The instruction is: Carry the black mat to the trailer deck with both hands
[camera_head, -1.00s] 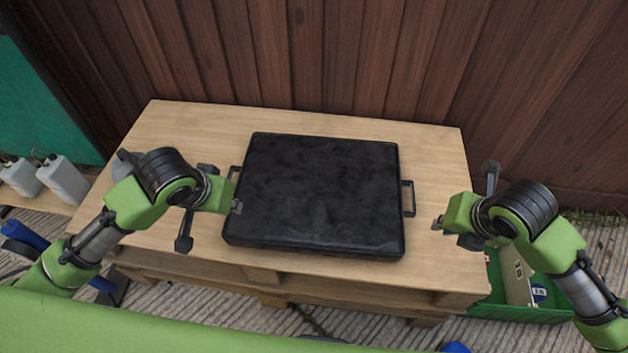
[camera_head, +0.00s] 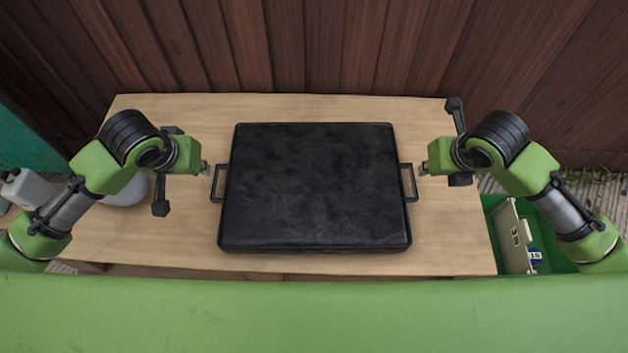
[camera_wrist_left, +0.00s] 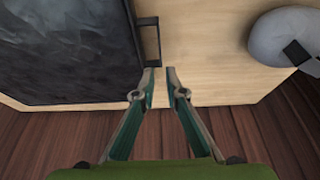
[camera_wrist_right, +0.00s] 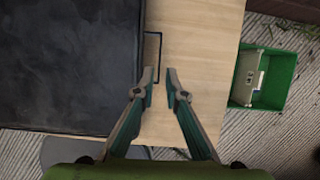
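The black mat (camera_head: 312,190) lies flat on a light wooden table (camera_head: 460,215). It has a dark handle on its left side (camera_head: 218,184) and another on its right side (camera_head: 409,182). My left gripper (camera_head: 205,168) is open and empty beside the left handle; the left wrist view shows that handle (camera_wrist_left: 157,40) just ahead of the fingertips. My right gripper (camera_head: 422,169) is open and empty beside the right handle; the right wrist view shows that handle's bar (camera_wrist_right: 160,48) between and ahead of the fingertips. I cannot make out a trailer deck.
A dark wooden wall (camera_head: 300,50) stands behind the table. A green crate (camera_head: 552,262) holding a pale panel (camera_head: 511,238) stands at the right. A grey rounded object (camera_head: 125,190) sits on the table's left end, and a white jug (camera_head: 28,188) is farther left.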

